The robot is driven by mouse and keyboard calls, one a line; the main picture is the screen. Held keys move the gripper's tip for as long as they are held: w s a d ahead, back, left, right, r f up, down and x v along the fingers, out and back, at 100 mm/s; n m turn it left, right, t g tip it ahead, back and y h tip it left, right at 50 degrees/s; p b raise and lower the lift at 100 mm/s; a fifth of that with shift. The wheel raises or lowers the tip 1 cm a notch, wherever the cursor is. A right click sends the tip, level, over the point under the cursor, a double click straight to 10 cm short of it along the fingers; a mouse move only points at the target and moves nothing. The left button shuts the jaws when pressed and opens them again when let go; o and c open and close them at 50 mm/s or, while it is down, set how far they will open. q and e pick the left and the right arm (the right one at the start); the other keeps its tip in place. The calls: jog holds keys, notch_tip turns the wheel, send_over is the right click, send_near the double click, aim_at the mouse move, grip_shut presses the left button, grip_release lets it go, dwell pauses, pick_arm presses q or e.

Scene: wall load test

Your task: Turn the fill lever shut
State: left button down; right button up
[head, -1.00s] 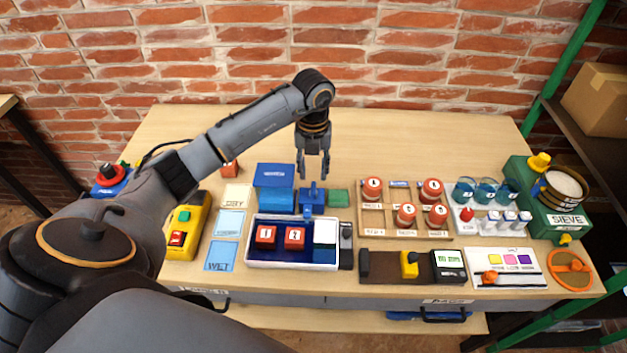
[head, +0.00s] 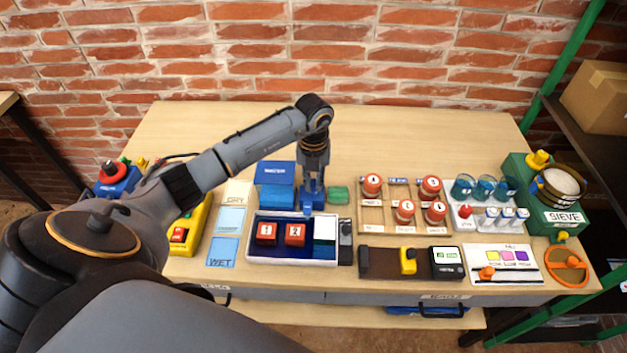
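The blue WATER tank (head: 274,196) stands near the middle of the table, behind a white-rimmed tray (head: 292,261). A blue block with the lever fitting (head: 318,201) sits at its right side. My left gripper (head: 312,186) points straight down at this fitting, and its fingers cover most of the lever. I cannot tell whether the fingers touch the lever or are closed on it. The lever's angle is hidden. My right gripper is not in view.
The tray in front holds two red numbered blocks (head: 295,234). A green pad (head: 338,194) lies right of the fitting. A wooden rack (head: 402,233) with red-topped jars stands further right. The table behind the tank is clear up to the brick wall.

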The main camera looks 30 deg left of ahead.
pick_arm(q)
jog(key=shift+m+b, duration=0.7)
jog(key=shift+m, duration=0.1)
jog(key=m+b, duration=0.3)
jog(key=m, duration=0.1)
jog(key=shift+f, duration=0.1)
jog(key=m+b, duration=0.4)
jog(key=m, duration=0.2)
jog(key=shift+w+m, duration=0.1)
jog(key=shift+m, duration=0.3)
jog(key=m+b, duration=0.2)
jog(key=m, duration=0.1)
jog(key=shift+m+b, duration=0.75)
jog(key=shift+m, duration=0.55)
jog(key=shift+r, duration=0.25)
jog(key=c, duration=1.4)
grip_release()
jog(key=shift+f, duration=0.1)
